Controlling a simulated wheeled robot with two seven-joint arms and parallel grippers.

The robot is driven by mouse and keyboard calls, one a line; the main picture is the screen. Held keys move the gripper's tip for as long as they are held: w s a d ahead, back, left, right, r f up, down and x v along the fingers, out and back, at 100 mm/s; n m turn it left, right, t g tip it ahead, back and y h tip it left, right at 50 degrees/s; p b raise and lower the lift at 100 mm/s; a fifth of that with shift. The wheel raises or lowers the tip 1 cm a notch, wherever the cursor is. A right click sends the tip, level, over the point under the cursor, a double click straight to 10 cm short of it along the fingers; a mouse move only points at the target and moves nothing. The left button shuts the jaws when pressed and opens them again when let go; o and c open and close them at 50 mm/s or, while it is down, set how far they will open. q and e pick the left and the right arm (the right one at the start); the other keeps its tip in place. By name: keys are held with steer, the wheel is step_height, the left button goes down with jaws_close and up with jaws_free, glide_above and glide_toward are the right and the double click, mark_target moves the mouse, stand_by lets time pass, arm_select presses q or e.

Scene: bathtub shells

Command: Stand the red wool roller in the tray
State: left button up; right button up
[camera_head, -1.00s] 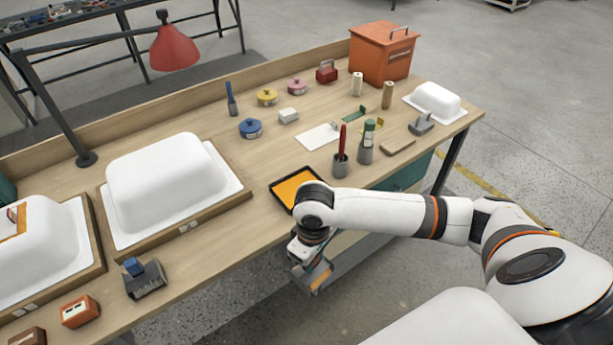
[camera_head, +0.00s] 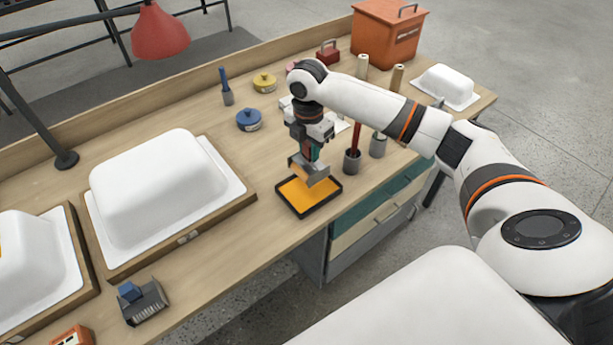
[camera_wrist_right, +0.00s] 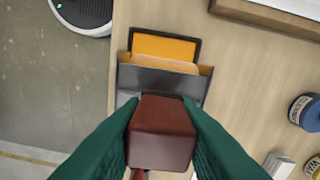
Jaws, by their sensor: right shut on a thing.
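The black-rimmed tray (camera_head: 335,191) with an orange-yellow inside lies on the bench near its front edge. In the right wrist view the green fingers of the gripper (camera_wrist_right: 162,135) clasp the dark red roller handle (camera_wrist_right: 160,130), with the tray (camera_wrist_right: 196,42) beyond. I cannot tell whether the roller touches the tray. My left gripper is out of view.
Grey pots, one with a red-handled tool (camera_head: 352,163) and one with a green tool (camera_head: 378,147), stand just right of the tray. A blue tin (camera_head: 249,120) is behind left. A white tub shell (camera_head: 160,190) lies left. Bare bench separates shell and tray.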

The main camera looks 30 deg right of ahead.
mark_target(310, 164)
step_height(310, 164, down, 8)
steer(key=shift+r+p, duration=0.1)
steer(key=shift+p, duration=0.35)
steer(key=o, duration=1)
steer(key=shift+s, duration=0.1)
steer(key=shift+c, duration=0.2)
steer(key=r, duration=0.8)
steer(key=r+b, duration=0.1)
steer(key=r, duration=0.3)
steer(key=shift+a, duration=0.25)
